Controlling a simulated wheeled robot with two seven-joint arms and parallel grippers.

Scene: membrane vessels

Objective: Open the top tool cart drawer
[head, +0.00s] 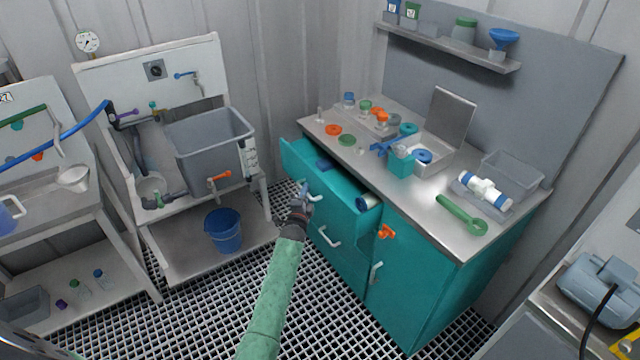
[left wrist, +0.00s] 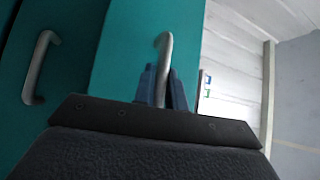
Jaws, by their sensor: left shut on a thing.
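The teal tool cart (head: 420,285) stands at the right under a metal worktop. Its top drawer (head: 335,202) is pulled out, and I see a blue item and a white-and-blue cylinder (head: 367,202) inside it. My left gripper (head: 302,196) is at the drawer's front, shut on its handle. In the left wrist view the blue fingers (left wrist: 161,88) sit on both sides of the grey top drawer handle (left wrist: 165,62). A lower drawer handle (head: 329,237) shows below, and it is also at the left of the wrist view (left wrist: 40,66). My right gripper is not in view.
The worktop (head: 405,190) holds several caps, a green wrench (head: 461,214) and an open metal box (head: 446,125). An orange knob (head: 386,232) sits on the cart front. A grey sink (head: 210,150) and a blue bucket (head: 223,230) stand at the left. Grating floor (head: 225,310) is clear before the cart.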

